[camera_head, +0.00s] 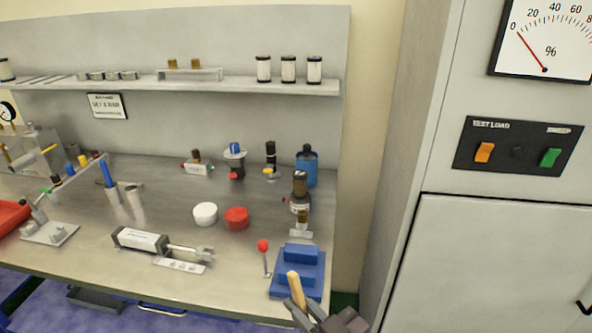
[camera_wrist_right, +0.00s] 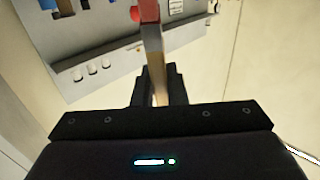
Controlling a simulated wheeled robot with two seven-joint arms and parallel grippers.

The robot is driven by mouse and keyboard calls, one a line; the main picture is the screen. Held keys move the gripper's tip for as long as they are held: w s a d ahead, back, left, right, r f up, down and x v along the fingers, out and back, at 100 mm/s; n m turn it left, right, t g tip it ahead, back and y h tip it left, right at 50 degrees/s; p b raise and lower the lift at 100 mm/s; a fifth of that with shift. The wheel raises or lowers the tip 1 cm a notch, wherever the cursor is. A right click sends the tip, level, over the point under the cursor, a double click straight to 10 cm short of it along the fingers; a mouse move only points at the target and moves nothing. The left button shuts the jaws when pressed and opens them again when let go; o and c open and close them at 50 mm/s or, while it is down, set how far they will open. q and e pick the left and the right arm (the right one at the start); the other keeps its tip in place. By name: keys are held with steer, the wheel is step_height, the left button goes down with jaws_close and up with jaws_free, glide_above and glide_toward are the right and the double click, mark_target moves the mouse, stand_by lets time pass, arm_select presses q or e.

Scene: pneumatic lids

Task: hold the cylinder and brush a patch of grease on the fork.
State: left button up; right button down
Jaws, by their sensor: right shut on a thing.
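The cylinder (camera_head: 140,240) is a dark block with a white label, lying on the bench. Its metal rod ends in a fork (camera_head: 205,252) on the right, above a pale plate with holes. My right gripper (camera_head: 308,318) is shut on a wooden-handled brush (camera_head: 296,290) at the front right edge of the bench. In the right wrist view the brush (camera_wrist_right: 156,70) stands out between the fingers, with a reddish far end. The gripper is well right of the fork and apart from it. No grease patch can be made out on the fork. My left gripper is not in view.
A white round tub (camera_head: 205,213) and a red round piece (camera_head: 236,218) stand behind the fork. A red-knobbed lever (camera_head: 263,246) and a stepped blue block (camera_head: 299,268) stand between fork and gripper. A grey cabinet (camera_head: 480,260) rises at the right.

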steer(key=s+d+f+m+t+h, duration=0.2)
steer(key=d+h, duration=0.3)
steer(key=d, duration=0.4)
steer(key=s+d+f+m+t+h, duration=0.1)
steer(key=s+d+f+m+h, duration=0.1)
steer(key=d+m+h, duration=0.3)
steer(key=d+h, duration=0.1)
steer(key=d, duration=0.3)
steer(key=shift+d+m+t, duration=0.3)
steer(key=shift+d+t, duration=0.1)
